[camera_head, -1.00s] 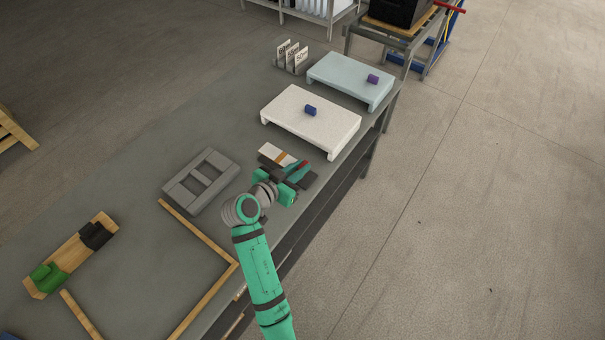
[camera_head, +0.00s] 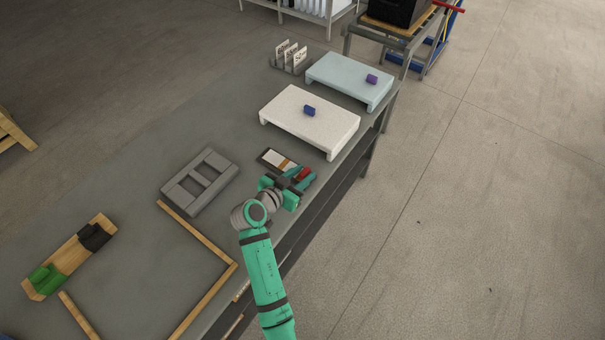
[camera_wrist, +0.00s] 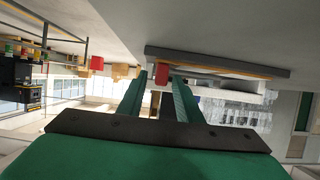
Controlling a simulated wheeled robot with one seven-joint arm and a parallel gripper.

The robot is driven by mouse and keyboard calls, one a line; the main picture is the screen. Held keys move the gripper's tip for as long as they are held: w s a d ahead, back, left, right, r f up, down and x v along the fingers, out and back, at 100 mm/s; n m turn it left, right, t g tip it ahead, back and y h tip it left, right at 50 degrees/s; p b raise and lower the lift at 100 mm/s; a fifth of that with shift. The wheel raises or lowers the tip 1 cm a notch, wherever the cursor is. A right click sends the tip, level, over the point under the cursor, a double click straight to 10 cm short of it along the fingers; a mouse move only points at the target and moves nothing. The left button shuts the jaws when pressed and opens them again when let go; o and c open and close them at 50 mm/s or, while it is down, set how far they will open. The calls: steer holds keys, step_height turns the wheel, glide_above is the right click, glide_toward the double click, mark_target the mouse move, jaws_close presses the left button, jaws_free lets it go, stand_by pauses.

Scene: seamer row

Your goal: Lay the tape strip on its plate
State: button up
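The dark plate (camera_head: 265,162) lies on the bench below the white stand, with a white area and an orange band on top. A small red piece (camera_head: 304,174) is beside its lower right, at my gripper (camera_head: 300,177). I cannot tell whether the red piece belongs to the tape strip. In the wrist view, the red piece (camera_wrist: 161,75) is between the tips of my two green fingers (camera_wrist: 159,82), which are spread with a gap visible beside it. A long dark bar with an orange edge (camera_wrist: 215,62) lies just beyond the tips. The gripper hides part of the plate's right end.
A white stand (camera_head: 300,125) with a blue block (camera_head: 310,111) and a pale blue stand (camera_head: 345,77) with a purple block (camera_head: 372,79) are farther back. A grey slotted frame (camera_head: 200,181) lies left of the gripper. Wooden strips (camera_head: 200,234) mark the near bench.

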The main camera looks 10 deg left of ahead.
steer(key=shift+s+a, duration=0.1)
steer(key=shift+a, duration=0.1)
steer(key=shift+d+r, duration=0.1)
steer(key=shift+r, duration=0.1)
steer(key=v, duration=1.2)
